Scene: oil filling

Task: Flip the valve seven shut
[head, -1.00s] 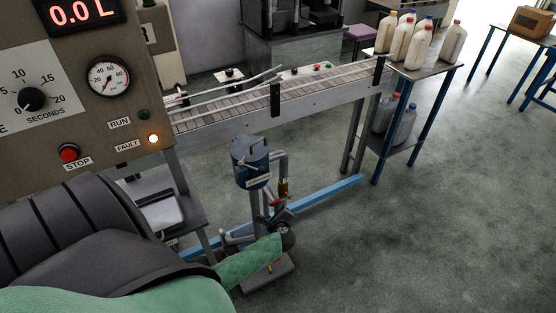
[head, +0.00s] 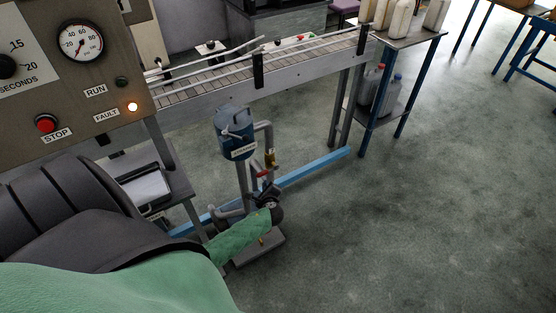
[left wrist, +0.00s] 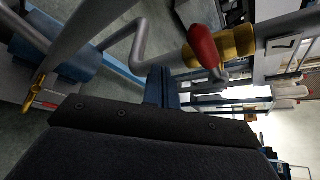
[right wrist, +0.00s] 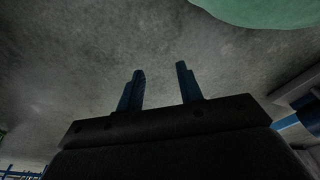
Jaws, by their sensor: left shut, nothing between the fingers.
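A valve with a red lever (left wrist: 203,45) and a brass body (left wrist: 235,42) sits on a grey pipe in the left wrist view. The lever lies across the pipe line there. A white tag (left wrist: 285,47) beside it bears a mark like a 7. In the head view the red lever (head: 264,173) is small, below the brass fitting (head: 270,157). My left gripper (left wrist: 162,84) is shut and empty, with the lever above and right of its fingertips. In the head view it (head: 271,205) is small and partly hidden by my sleeve. My right gripper (right wrist: 160,75) is open and empty over the floor.
A blue tank (head: 233,132) stands on the pipe stand. A blue floor beam (head: 313,167) runs behind it. A conveyor (head: 300,65) and control panel (head: 75,100) stand behind and left. Another yellow handle (left wrist: 35,92) shows in the left wrist view.

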